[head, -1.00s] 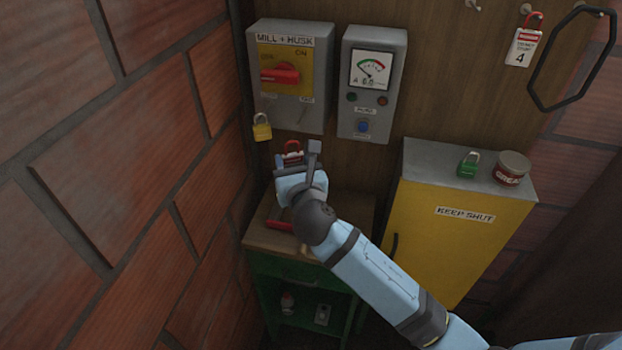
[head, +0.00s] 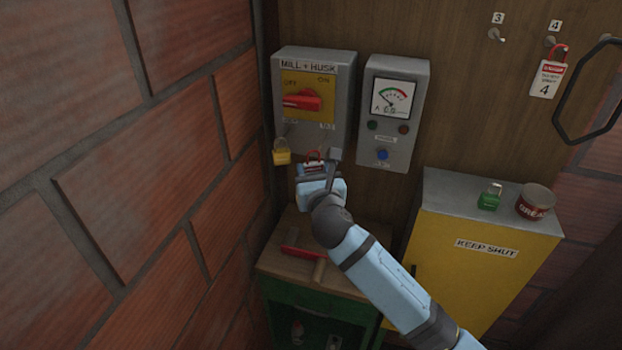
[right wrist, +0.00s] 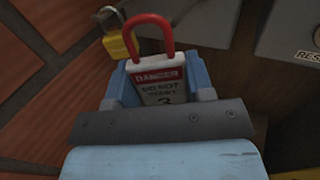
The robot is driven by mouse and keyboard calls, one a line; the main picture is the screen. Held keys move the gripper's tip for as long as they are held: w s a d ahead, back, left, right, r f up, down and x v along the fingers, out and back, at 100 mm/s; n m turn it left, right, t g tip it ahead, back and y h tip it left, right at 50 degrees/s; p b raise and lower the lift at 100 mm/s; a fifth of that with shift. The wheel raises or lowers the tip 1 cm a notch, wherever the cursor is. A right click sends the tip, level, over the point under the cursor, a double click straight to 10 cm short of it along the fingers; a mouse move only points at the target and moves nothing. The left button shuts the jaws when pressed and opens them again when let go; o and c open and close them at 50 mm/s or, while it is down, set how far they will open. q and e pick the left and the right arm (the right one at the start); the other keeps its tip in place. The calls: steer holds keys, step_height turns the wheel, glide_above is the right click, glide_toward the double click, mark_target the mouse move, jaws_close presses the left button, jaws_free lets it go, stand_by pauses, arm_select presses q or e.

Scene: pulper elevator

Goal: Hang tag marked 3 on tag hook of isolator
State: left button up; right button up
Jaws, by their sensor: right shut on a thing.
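My right gripper (head: 322,168) is shut on a tag with a red loop and a red "DANGER" band. In the right wrist view the tag (right wrist: 161,86) sits between the fingers, loop upward, its number partly hidden but looking like 3. The isolator (head: 313,97), a grey box labelled "MILL + HUSK" with a red handle on a yellow plate, is just above the gripper. A yellow padlock (head: 282,153) hangs at its lower left. The tag hook is not clear; small label plates show at the box's lower edge. My left gripper is not in view.
A grey meter box (head: 393,110) is right of the isolator. Below are a wooden-topped green stand with a red-bladed tool (head: 297,250) and a yellow cabinet (head: 484,250) bearing a green padlock (head: 490,197) and a tin (head: 535,202). Tag 4 (head: 547,78) hangs beside empty hook 3 (head: 496,34). A brick wall is close left.

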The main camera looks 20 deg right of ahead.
steer(key=shift+w+d+f+b, duration=0.2)
steer(key=shift+w+d+b, duration=0.25)
steer(key=shift+w, duration=0.25)
steer(key=shift+w+d+f+b, duration=0.1)
steer(key=shift+w+d+b, duration=0.5)
steer(key=shift+w, duration=0.2)
steer(key=shift+w+d+f+p, duration=0.25)
steer(key=shift+w+f+p, duration=0.15)
steer(key=shift+p, duration=0.2)
steer(key=o, duration=1)
